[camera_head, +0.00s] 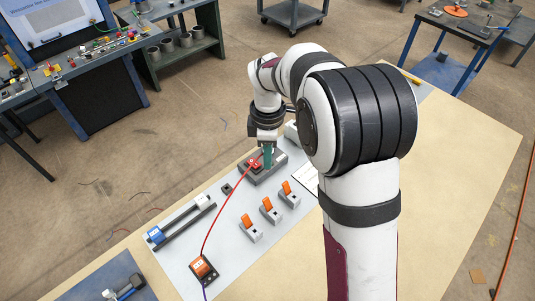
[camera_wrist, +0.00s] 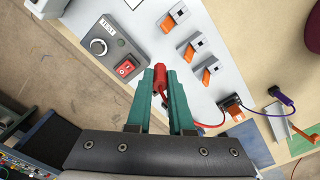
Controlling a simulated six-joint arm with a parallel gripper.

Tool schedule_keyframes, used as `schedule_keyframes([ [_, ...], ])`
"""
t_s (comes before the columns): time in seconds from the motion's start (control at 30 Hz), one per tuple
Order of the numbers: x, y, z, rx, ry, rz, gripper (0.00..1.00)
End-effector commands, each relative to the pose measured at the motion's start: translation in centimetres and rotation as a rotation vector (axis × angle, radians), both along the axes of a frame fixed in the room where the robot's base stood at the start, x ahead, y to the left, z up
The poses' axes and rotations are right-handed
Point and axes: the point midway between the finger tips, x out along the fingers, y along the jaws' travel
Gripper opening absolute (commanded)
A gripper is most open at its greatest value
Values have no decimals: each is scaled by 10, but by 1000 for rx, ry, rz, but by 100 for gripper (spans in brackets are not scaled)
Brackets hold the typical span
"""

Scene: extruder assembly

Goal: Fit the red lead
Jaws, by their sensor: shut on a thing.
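The red lead's plug (camera_wrist: 160,80) is between the teal fingertips of my gripper (camera_wrist: 165,92), which is shut on it. The red wire (camera_head: 211,231) runs from my gripper to a black and orange block (camera_head: 203,268), also in the wrist view (camera_wrist: 231,104). In the head view my gripper (camera_head: 267,155) is over the grey TEST box (camera_head: 265,172). In the wrist view this box (camera_wrist: 110,38) has a round knob (camera_wrist: 98,46) and a red rocker switch (camera_wrist: 126,68) and lies just beyond the fingertips. I cannot tell whether the plug touches anything.
Several grey connectors with orange levers stand on the light panel, one in the middle (camera_head: 270,210). A grey rail-like part (camera_head: 182,221) lies to the left. A purple lead (camera_wrist: 282,96) lies beyond the block. The tan table right of the panel is mostly clear.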

Motion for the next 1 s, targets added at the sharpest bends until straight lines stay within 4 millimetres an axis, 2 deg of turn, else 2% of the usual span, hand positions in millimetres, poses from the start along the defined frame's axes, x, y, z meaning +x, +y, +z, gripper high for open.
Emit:
schedule_keyframes([
  [0.17,-4,2,0,0,0,31,0],
  [0.27,-20,8,0,0,1,163,0],
  [0.5,-90,25,-3,-1,0,731,0],
  [0.63,-120,28,-7,0,-1,971,0],
  [0.73,-129,28,-8,0,-1,1045,0],
  [1.0,-129,28,-9,-1,-1,1051,0],
])
